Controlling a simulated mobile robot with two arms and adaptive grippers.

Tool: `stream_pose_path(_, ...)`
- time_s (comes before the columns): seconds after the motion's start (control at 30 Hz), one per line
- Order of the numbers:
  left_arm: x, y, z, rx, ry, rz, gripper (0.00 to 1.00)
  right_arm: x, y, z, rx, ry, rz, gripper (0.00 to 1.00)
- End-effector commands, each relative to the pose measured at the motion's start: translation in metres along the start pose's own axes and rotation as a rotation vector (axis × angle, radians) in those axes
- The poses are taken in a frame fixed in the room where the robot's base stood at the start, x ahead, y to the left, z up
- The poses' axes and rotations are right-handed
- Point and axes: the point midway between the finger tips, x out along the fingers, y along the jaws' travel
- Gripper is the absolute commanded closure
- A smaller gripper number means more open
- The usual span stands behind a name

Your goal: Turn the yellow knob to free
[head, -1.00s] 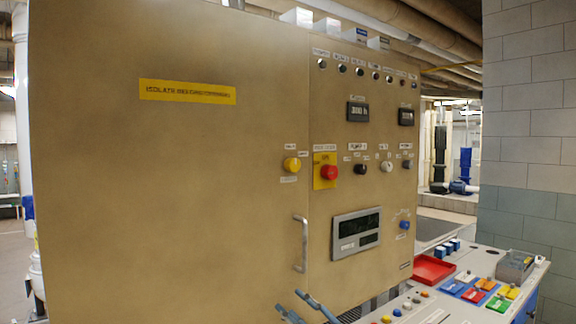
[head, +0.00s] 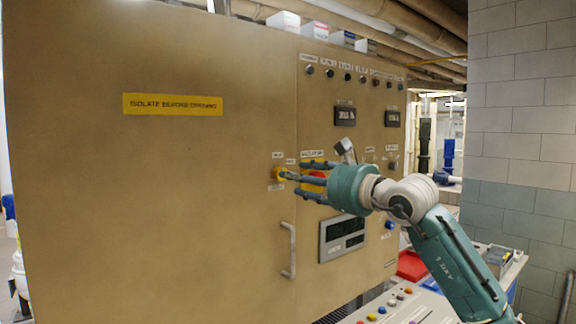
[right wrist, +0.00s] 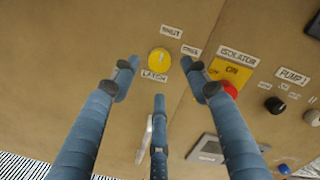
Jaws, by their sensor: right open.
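The round yellow knob (head: 278,174) is on the tan cabinet's front, left of the red isolator button. In the right wrist view the knob (right wrist: 159,61) has small white labels above, to its right and below; the lower one seems to read LATCH. I cannot make out which way the knob is turned. My right gripper (head: 302,178) comes in from the right with its blue fingers pointing at the knob. In the right wrist view the gripper (right wrist: 158,84) is open and empty, its three fingers spread, with the knob just beyond the tips. Contact is not clear. My left gripper is out of view.
The red button on its yellow plate (right wrist: 232,70) is close to the right finger. A vertical handle (head: 288,250) sticks out below the knob. A display panel (head: 344,237) and a red tray (head: 411,265) are lower right.

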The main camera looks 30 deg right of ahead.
Motion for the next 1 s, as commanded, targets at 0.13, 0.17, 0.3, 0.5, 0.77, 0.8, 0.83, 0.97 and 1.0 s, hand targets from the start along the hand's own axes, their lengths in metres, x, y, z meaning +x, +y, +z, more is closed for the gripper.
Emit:
stream_pose_path(0.13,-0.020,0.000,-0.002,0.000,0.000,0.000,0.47,0.025,-0.003,0.004,0.005,-0.002,0.001,0.54)
stream_pose_path(0.17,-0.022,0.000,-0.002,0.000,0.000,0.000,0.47,0.029,-0.003,0.003,0.004,-0.002,0.001,0.54)
stream_pose_path(0.3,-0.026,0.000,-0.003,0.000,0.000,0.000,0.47,0.041,-0.001,0.001,0.003,-0.001,0.001,0.54)
stream_pose_path(0.5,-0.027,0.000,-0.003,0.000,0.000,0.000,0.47,0.045,0.001,0.000,0.001,-0.001,0.000,0.54)
stream_pose_path(0.77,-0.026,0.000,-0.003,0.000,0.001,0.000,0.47,0.044,0.000,0.000,0.001,-0.001,0.000,0.78)
stream_pose_path(0.8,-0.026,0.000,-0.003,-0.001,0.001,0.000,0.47,0.044,0.000,0.000,0.001,-0.001,0.000,0.86)
stream_pose_path(0.83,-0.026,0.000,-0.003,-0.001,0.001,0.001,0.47,0.044,0.000,0.000,0.002,-0.001,0.000,0.92)
stream_pose_path(0.97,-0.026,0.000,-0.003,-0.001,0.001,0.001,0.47,0.044,0.000,0.000,0.002,-0.001,0.000,0.99)
stream_pose_path(1.0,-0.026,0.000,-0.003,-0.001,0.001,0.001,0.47,0.044,0.000,0.000,0.003,-0.001,0.000,0.99)
